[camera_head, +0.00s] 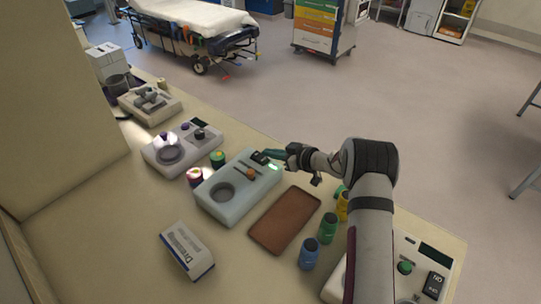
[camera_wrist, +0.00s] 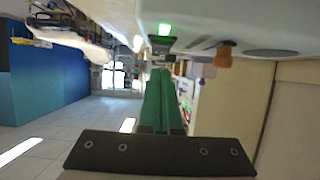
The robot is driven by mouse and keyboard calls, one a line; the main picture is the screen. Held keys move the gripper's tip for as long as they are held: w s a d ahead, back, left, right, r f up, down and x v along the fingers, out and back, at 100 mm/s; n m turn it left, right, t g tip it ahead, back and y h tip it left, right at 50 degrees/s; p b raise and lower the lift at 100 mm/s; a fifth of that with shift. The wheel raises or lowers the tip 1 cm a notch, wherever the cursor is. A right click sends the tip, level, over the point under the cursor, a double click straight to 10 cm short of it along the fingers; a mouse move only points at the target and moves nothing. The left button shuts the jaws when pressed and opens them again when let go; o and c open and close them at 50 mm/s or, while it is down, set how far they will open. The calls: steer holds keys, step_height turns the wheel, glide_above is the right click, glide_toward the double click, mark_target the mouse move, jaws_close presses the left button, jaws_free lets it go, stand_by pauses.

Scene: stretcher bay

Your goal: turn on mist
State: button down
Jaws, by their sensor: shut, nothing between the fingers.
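A pale blue-grey device (camera_head: 237,204) stands mid-bench in the head view, with a round well, an orange knob (camera_head: 250,173) beside a slot, a dark switch (camera_head: 260,157) and a lit green lamp (camera_head: 274,167) at its far right end. My gripper (camera_head: 269,153) is shut and empty, its green fingers at the switch; contact cannot be told. In the wrist view, the shut fingers (camera_wrist: 160,76) point at the dark switch (camera_wrist: 160,46), with the lit green lamp (camera_wrist: 164,28) just beyond and the orange knob (camera_wrist: 223,52) to the right. No label for mist is readable.
A brown tray (camera_head: 284,220) lies right of the device, with blue (camera_head: 309,254) and green (camera_head: 327,228) bottles beyond it. Small jars (camera_head: 217,158) and another white device (camera_head: 182,150) stand left. A white box (camera_head: 187,250) lies in front. The bench's far edge is close behind the switch.

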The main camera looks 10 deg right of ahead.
steer(key=r, duration=0.2)
steer(key=s+d+r, duration=0.1)
steer(key=shift+r, duration=0.1)
steer(key=s+d, duration=0.6)
steer(key=shift+s+d+r, duration=0.2)
steer(key=shift+s+r, duration=0.05)
steer(key=shift+r, duration=0.05)
